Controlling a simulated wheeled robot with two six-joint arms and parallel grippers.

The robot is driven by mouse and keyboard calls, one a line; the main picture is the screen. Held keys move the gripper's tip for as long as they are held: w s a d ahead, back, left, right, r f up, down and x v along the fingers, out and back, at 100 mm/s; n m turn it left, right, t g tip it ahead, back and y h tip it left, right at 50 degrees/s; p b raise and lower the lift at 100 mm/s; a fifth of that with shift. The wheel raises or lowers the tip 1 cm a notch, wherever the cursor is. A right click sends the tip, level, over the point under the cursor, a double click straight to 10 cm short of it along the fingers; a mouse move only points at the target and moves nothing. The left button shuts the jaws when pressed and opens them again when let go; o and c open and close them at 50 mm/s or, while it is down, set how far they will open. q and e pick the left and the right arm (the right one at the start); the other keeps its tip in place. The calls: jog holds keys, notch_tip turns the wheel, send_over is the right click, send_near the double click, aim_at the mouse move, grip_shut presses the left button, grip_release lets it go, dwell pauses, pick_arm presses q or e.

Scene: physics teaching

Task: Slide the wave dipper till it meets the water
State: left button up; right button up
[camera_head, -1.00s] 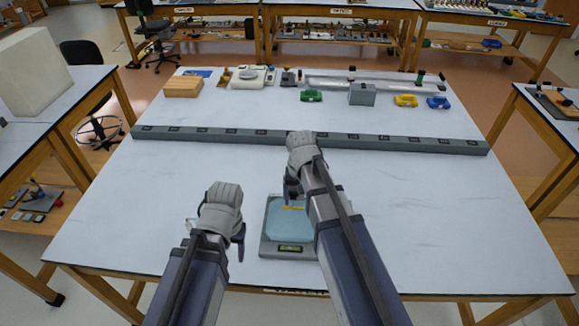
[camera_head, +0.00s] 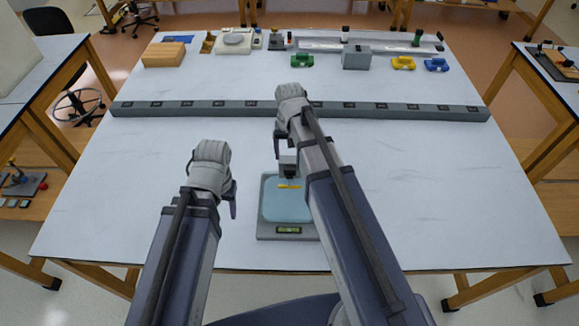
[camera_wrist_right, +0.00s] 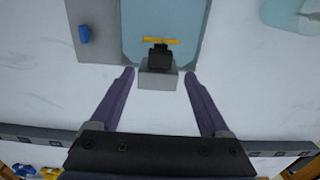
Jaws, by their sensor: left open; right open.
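The ripple tank (camera_head: 264,222) is a grey tray with pale blue water and a small display on its near edge. The wave dipper is a yellow bar (camera_head: 289,186) on a dark carrier with a grey block (camera_wrist_right: 157,80) at the tank's far edge. From these angles I cannot tell whether the bar touches the water. My right gripper (camera_wrist_right: 158,78) is open, its purple fingers on either side of the grey block with gaps. My right arm hides part of the tank in the head view. My left gripper (camera_head: 233,200) is open and empty, left of the tank.
A long grey rail (camera_head: 200,108) with dark marks crosses the table behind the tank. A wooden block (camera_head: 165,54), a grey box (camera_head: 356,58) and small green, yellow and blue carts (camera_head: 403,63) stand at the back. The table's left and right sides are clear.

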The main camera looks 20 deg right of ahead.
aim_at(290, 167)
notch_tip(290, 167, down, 6)
jog(key=b, duration=0.5)
jog(key=shift+f+b, duration=0.2)
jog(key=shift+b, duration=0.15)
jog(key=shift+r, duration=0.1)
grip_shut()
dwell(0.9)
